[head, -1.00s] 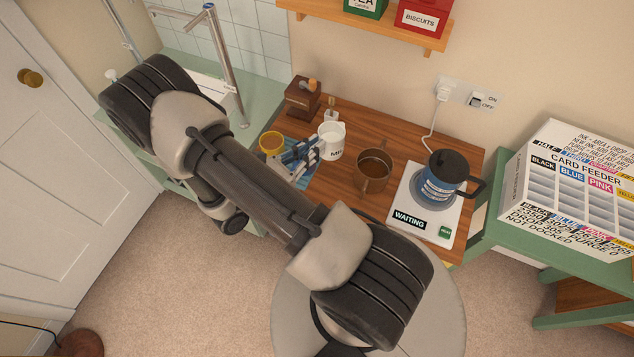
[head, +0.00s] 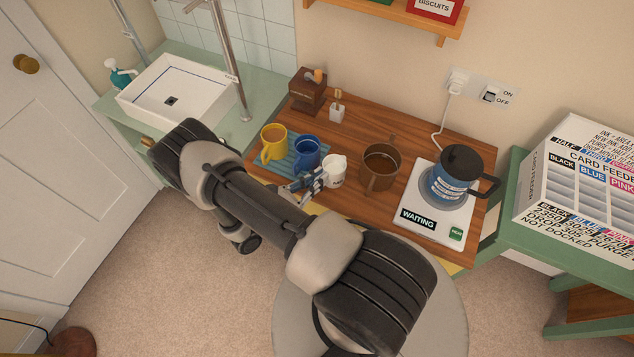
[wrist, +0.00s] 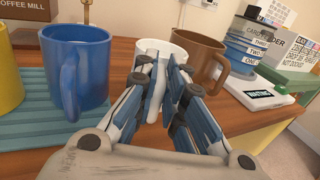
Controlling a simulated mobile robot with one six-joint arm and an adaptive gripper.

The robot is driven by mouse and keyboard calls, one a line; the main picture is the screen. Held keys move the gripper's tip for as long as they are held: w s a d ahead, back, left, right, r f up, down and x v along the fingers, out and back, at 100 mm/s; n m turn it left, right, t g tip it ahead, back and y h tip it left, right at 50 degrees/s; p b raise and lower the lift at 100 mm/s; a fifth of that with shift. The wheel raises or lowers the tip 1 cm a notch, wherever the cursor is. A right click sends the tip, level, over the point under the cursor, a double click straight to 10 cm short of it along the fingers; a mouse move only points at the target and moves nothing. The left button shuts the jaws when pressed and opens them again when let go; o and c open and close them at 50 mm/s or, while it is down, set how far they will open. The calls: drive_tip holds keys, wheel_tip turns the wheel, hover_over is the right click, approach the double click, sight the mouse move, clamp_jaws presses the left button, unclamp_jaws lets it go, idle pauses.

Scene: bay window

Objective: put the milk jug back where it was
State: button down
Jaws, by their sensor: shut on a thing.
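The white milk jug (head: 335,171) is in my gripper (head: 319,181), near the front edge of the wooden worktop, between the blue mug and the brown pot. My fingers are shut on its left side. In the wrist view my gripper (wrist: 160,72) covers most of the jug, and only its white rim and upper part (wrist: 166,46) show beyond the fingers. I cannot tell whether the jug's base touches the wood.
A yellow mug (head: 273,141) and a blue mug (head: 307,153) stand on a ribbed blue mat (head: 284,168) to the left. A brown pot (head: 380,168) is close on the right. A blue jug (head: 452,178) stands on a white plate marked WAITING (head: 407,228). Bare wood (head: 350,122) lies behind.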

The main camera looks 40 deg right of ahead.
drive_tip(key=shift+f, duration=0.45)
drive_tip(key=shift+f, duration=0.15)
drive_tip(key=c, duration=1.7)
unclamp_jaws()
